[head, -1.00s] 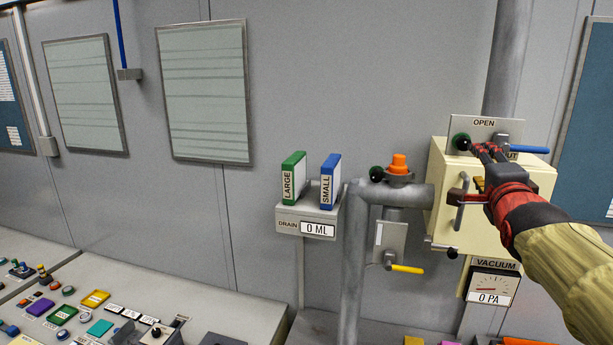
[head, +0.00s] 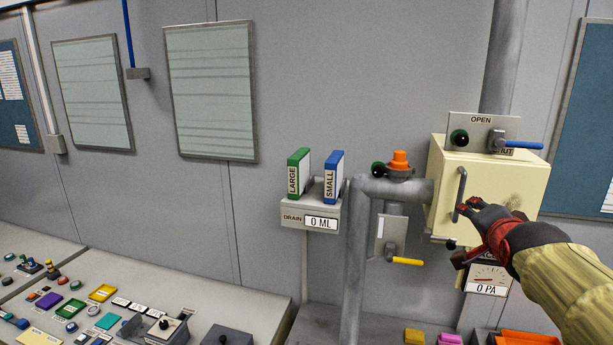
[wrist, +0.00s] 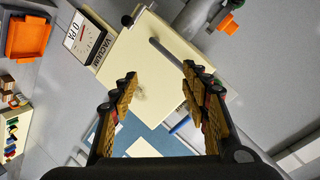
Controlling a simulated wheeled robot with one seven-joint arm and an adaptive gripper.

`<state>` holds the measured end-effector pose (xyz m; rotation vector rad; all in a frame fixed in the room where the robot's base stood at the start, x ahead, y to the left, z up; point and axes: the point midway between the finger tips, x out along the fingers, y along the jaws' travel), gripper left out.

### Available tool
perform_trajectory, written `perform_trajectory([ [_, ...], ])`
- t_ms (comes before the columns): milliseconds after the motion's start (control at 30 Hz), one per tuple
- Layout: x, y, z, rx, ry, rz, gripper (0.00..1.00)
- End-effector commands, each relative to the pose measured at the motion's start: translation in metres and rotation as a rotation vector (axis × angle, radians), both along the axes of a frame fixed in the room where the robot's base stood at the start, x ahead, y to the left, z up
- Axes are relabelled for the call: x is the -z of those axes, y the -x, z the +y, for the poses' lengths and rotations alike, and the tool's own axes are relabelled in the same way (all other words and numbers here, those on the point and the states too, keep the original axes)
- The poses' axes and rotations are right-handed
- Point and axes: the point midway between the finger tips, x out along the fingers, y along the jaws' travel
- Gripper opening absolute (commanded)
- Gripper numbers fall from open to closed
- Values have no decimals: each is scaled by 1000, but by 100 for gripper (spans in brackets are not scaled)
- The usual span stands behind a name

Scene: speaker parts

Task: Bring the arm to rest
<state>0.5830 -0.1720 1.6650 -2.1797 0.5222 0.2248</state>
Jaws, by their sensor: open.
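My gripper (head: 490,212) is in front of the cream box (head: 505,188) at the right of the head view, by the lower end of the box's grey bar handle (head: 461,190). In the wrist view my gripper (wrist: 160,82) has its two fingers spread, with nothing between them but the cream box face (wrist: 150,75) beyond. The handle (wrist: 170,60) shows past the fingertips there, and I see no grip on it. My forearm in a tan sleeve (head: 570,275) comes in from the lower right.
A blue lever (head: 520,144) sits above the box, by an OPEN plate (head: 480,120). A vacuum gauge (head: 488,278) reading 0 PA hangs below. Left are a pipe with an orange cap (head: 399,158), a yellow lever (head: 407,261), and a drain shelf (head: 308,216) reading 0 ML.

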Motion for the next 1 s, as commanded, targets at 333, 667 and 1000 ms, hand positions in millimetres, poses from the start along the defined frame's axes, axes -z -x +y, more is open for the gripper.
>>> perform_trajectory([
  [333, 196, 119, 62, -349, 328, 571, 46],
  [667, 358, 243, 130, -739, 490, 851, 46],
  [1000, 443, 286, 164, -843, 541, 824, 46],
])
